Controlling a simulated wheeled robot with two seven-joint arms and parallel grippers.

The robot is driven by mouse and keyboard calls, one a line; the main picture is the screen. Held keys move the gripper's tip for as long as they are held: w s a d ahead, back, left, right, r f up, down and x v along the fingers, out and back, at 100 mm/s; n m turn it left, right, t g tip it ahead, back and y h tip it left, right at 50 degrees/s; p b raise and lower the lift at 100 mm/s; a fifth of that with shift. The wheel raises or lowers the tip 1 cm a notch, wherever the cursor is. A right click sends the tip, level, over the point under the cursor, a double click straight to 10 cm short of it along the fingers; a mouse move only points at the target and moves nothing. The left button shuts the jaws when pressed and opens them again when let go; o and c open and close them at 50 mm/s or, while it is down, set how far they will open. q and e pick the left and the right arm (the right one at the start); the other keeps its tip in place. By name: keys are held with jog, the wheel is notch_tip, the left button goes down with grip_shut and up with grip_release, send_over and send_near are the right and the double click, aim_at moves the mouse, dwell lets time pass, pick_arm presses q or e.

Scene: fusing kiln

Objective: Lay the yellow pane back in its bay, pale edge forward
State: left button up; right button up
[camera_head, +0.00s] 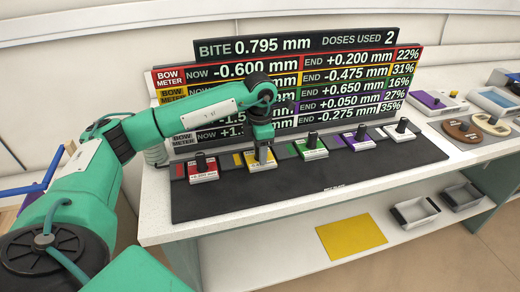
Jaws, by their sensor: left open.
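The yellow pane (261,166) is a small plate with a pale, lettered edge towards the front of the dark board (320,186). It is in line with the other panes, beside a yellow swatch (237,159). My left gripper (262,143) is open, directly above the yellow pane at its upright handle, which it largely hides. I cannot tell whether the fingers touch the handle. My right gripper is not in view.
Red (204,176), green (314,154), purple (362,145) and grey (403,136) panes with dark upright handles stand in the same row. A bow meter sign (300,90) rises behind. A yellow sheet (350,236) and two small bins (415,211) lie lower down. The board's front is clear.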

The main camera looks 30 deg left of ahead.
pick_arm(q)
notch_tip(320, 180, up, 5)
jog(key=shift+r+b, duration=0.1)
jog(key=shift+b, duration=0.3)
notch_tip(320, 180, up, 6)
jog(key=shift+f+b, duration=0.15)
jog(key=shift+b, duration=0.15)
jog(key=shift+r, duration=0.55)
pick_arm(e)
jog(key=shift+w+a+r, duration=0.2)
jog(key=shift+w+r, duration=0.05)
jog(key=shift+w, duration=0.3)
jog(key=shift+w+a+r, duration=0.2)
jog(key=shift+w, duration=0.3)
